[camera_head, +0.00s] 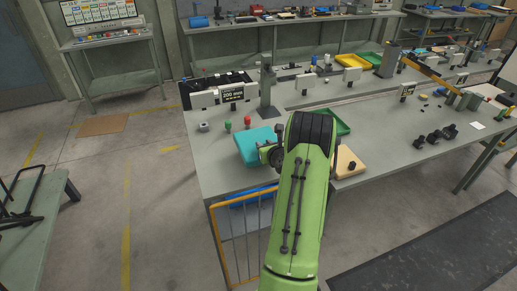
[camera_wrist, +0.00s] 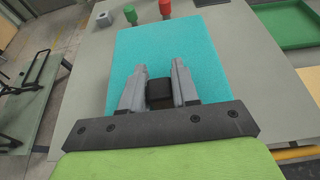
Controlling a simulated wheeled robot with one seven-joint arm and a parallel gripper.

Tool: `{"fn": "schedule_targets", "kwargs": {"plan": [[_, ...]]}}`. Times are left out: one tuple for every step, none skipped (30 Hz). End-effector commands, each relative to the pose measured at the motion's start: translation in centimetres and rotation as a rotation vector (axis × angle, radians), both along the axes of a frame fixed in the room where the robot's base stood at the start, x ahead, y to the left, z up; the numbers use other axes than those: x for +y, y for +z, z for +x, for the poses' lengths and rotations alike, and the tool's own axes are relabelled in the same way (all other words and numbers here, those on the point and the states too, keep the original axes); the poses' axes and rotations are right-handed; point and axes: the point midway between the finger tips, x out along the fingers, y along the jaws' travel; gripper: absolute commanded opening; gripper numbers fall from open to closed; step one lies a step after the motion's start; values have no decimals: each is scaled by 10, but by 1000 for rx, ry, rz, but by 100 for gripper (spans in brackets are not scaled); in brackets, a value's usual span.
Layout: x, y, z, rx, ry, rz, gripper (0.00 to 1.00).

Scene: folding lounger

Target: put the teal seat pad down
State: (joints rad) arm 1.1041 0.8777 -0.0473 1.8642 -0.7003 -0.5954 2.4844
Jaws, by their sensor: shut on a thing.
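The teal seat pad (camera_head: 253,146) is over the front left corner area of the grey workbench, partly hidden by my arm in the head view. In the wrist view the pad (camera_wrist: 165,48) fills the space ahead of and under my fingers. My gripper (camera_wrist: 159,72) is shut on a small black block on the pad's upper face, between the two grey fingers. In the head view my gripper (camera_head: 270,154) is mostly hidden behind the green arm. I cannot tell whether the pad touches the bench or hangs just above it.
The workbench (camera_head: 219,175) has bare room left of the pad. A green knob (camera_head: 228,126), a red knob (camera_head: 247,122) and a grey nut (camera_head: 203,127) stand behind it. A green tray (camera_wrist: 289,22) lies to the right. A low table (camera_head: 50,218) with a black frame (camera_head: 25,203) stands at left.

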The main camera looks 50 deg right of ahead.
Motion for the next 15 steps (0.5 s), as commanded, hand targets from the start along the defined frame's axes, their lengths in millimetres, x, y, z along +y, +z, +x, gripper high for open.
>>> {"fn": "schedule_targets", "kwargs": {"plan": [[0,-7,1,-2,0,-2,0],[0,-10,1,-2,1,-3,0],[0,-15,1,-2,1,-2,0],[0,-19,1,-3,2,-1,0],[0,-24,1,-2,1,-1,0],[0,-33,1,-1,1,-1,0],[0,-39,1,-1,2,0,0],[0,-43,2,-2,2,0,0],[0,-47,1,-3,1,-3,0],[0,-48,1,-3,2,-3,0],[0,-47,1,-3,2,-5,0],[0,-47,1,-3,1,-5,0],[0,-47,1,-2,1,-4,0],[0,-47,1,-2,1,-4,0],[0,-47,1,-2,1,-4,0]]}}
